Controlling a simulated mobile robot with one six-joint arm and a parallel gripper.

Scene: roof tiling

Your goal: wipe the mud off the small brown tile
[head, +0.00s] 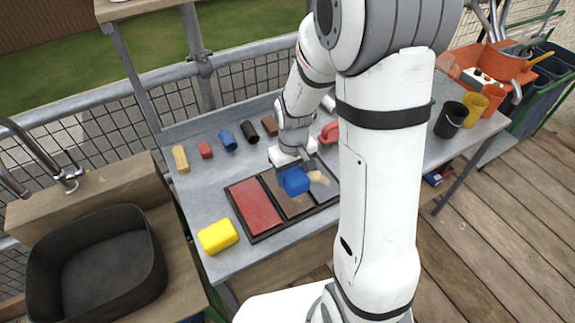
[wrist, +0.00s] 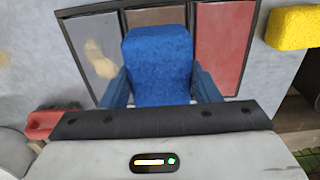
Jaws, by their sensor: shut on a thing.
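My gripper (head: 291,162) is shut on a blue sponge-like block (wrist: 157,62), its fingers on either side in the wrist view. In the head view the blue block (head: 295,181) is over the middle of a dark-framed tray (head: 268,237). The tray's middle panel is brown (head: 293,206) and mostly covered by the block; a strip of brown (wrist: 155,15) shows beyond it in the wrist view. A tan patch (wrist: 100,58) shows on the grey panel beside it. A small brown piece (head: 269,125) lies behind the tray. I cannot tell whether the block touches the panel.
The tray's red panel (head: 255,206) is at left. A yellow block (head: 217,236) lies near the table's front left edge. Several small coloured pieces stand in a row behind. A red-handled thing (head: 329,132) lies behind the tray. A black tub (head: 95,265) is at left.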

